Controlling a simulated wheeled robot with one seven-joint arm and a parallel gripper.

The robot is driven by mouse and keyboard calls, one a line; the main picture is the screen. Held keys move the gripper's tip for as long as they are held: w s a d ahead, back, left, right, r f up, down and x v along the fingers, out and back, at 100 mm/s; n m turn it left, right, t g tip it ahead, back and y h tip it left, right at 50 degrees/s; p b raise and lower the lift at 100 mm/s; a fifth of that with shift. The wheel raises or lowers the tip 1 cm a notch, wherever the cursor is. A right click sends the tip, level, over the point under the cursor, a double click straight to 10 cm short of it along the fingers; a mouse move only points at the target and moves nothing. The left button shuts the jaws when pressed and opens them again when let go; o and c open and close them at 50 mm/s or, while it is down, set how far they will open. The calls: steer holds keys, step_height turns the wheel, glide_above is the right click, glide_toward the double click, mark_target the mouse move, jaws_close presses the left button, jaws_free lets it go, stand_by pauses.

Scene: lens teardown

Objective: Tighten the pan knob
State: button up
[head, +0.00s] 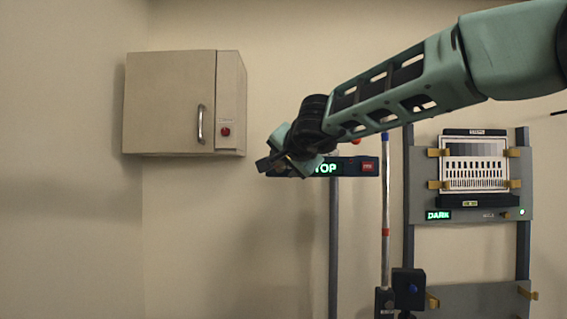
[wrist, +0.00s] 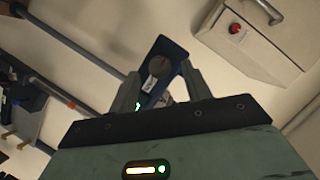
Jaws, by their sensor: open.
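A round grey knob-like disc (wrist: 169,67) with a thin red mark shows on a dark blue panel (wrist: 158,50) in the wrist view. A small pale label sits beside it; I cannot read it. It may be the pan knob. My gripper (wrist: 158,78) is open, its two fingers either side of the disc in the picture; I see no contact. In the head view my gripper (head: 272,165) is in front of the left end of the dark panel (head: 348,168), which shows green "TOP" letters and a red square. My gripper hides the knob there.
A post (head: 334,245) carries the panel. To its right stand a thin rod (head: 385,215), a black box (head: 407,275) with a blue knob (head: 413,289), and a chart board (head: 420,165). A wall cabinet (head: 170,105) hangs at left. Space below my gripper is clear.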

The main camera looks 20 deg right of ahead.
steer(key=shift+w+f, duration=0.1)
steer(key=shift+w, duration=0.35)
steer(key=c, duration=1)
